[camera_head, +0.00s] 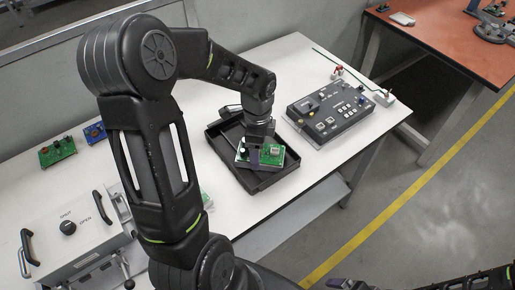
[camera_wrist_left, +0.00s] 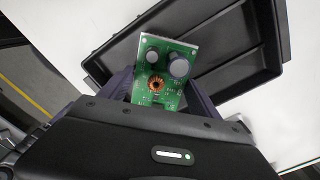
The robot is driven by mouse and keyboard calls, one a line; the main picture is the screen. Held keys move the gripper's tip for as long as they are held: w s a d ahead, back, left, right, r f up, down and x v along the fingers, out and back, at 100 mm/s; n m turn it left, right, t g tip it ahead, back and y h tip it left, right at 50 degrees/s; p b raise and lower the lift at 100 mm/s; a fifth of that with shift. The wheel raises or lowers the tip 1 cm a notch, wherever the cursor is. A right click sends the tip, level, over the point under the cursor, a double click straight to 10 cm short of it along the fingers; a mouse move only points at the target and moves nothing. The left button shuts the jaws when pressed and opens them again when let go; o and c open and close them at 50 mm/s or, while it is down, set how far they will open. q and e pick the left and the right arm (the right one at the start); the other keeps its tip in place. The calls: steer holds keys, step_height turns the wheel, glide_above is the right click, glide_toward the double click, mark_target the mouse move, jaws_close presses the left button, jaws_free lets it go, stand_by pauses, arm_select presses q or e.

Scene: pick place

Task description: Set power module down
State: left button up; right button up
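The power module is a green circuit board (camera_head: 268,154) with a copper coil and round capacitors. My left gripper (camera_head: 256,150) is shut on it at the black tray (camera_head: 219,150). In the left wrist view the board (camera_wrist_left: 172,86) sits between the two fingers of the gripper (camera_wrist_left: 160,98), coil nearest the palm, over one end of the tray (camera_wrist_left: 218,82). I cannot tell whether the board touches the tray floor. Part of my right arm shows at the bottom right; a dark tip there seems to be my right gripper (camera_head: 350,284), its opening unclear.
A grey control panel (camera_head: 333,112) stands right of the tray on the white table (camera_head: 285,52). A green board (camera_head: 57,151) and a blue board (camera_head: 95,132) lie at the left. A white box with handles (camera_head: 75,240) stands front left. An orange table (camera_head: 440,40) is at the upper right.

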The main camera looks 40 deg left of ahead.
arm_select(q)
steer(key=o, duration=0.4)
steer(key=shift+r, duration=0.1)
step_height(320, 180, up, 12)
steer(key=shift+r, duration=0.1)
stand_by(0.4)
stand_by(0.5)
